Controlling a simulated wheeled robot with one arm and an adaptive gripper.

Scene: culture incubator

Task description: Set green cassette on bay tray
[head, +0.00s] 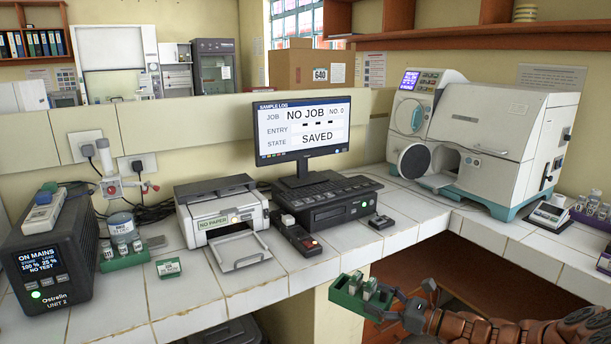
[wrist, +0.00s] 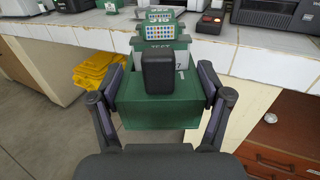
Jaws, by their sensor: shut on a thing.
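A green cassette (head: 349,301) is held by my gripper (head: 393,303) in front of the counter edge, over open floor. It carries several white-labelled vials. In the wrist view the green cassette (wrist: 155,112) sits between both fingers of my gripper (wrist: 160,100), with a dark block in front of its labels. A white and teal analyser (head: 500,140) stands on the right counter with its round door open. A small ledge, perhaps the bay tray (head: 436,183), juts out below its opening; it looks empty. The held cassette is well apart from it.
Another green rack (head: 124,258) with vials stands at left near the black power unit (head: 50,260). A printer (head: 222,212), monitor (head: 303,130) and dark keypad device (head: 297,235) occupy the counter. Purple racks (head: 592,212) stand far right. Tiles before the analyser are mostly clear.

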